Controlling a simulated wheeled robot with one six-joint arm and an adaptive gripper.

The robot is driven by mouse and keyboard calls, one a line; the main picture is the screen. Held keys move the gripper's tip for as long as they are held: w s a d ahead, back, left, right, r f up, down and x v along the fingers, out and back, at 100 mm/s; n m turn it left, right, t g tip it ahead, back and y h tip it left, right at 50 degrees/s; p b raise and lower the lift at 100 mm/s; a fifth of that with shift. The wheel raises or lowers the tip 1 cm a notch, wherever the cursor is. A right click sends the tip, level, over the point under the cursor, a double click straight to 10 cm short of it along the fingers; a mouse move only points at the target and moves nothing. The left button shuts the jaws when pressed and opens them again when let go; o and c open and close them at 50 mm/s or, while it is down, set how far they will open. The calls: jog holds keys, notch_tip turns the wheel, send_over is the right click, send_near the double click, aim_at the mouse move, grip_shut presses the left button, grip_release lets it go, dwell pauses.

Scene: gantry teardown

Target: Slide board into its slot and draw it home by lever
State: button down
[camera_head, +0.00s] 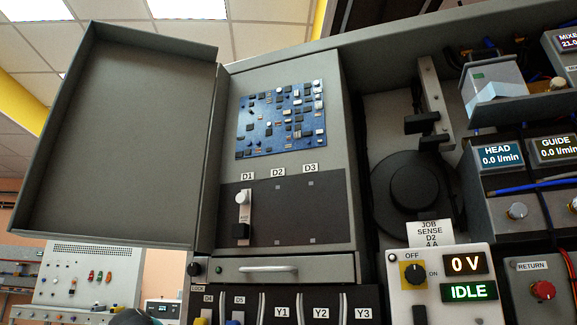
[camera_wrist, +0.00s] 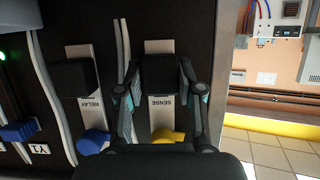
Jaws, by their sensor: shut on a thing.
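In the wrist view my gripper (camera_wrist: 160,88) is shut on the black grip block (camera_wrist: 160,72) of the SENSE board (camera_wrist: 162,112), one finger on each side. A yellow lever (camera_wrist: 170,136) sits at that board's end, partly hidden. The board's faceplate stands in the lower rack; its depth is hidden. In the head view, a yellow lever (camera_head: 201,320) shows under the D4 label. The upper panel (camera_head: 275,215) has positions D1, D2 and D3. D1 holds a card (camera_head: 243,212) with a black grip; D2 and D3 show bare dark panel.
The RELAY board (camera_wrist: 88,95) with a blue lever (camera_wrist: 93,141) stands beside the SENSE board. The cabinet door (camera_head: 125,135) hangs open at left. A drawer (camera_head: 285,269) lies below the panel. A job note (camera_head: 430,234) reads SENSE, D2, 4 A; the display (camera_head: 466,264) shows 0 V.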

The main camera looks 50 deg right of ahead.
jog(key=shift+a, duration=0.15)
jog(key=shift+s+a+b, duration=0.2)
jog(key=shift+a+b, duration=0.1)
jog(key=shift+a, duration=0.35)
jog(key=shift+s+a+b, duration=0.2)
jog(key=shift+a+b, duration=0.1)
jog(key=shift+a, duration=0.35)
jog(key=shift+s+a, duration=0.65)
jog(key=shift+a, duration=1.4)
jog(key=shift+s+a, duration=0.65)
jog(key=shift+a, duration=1.4)
jog(key=shift+s+a, duration=0.65)
jog(key=shift+a, duration=1.4)
jog(key=s+a, duration=0.2)
jog(key=a, duration=0.5)
jog(key=shift+s+a, duration=0.15)
jog(key=shift+a, duration=0.2)
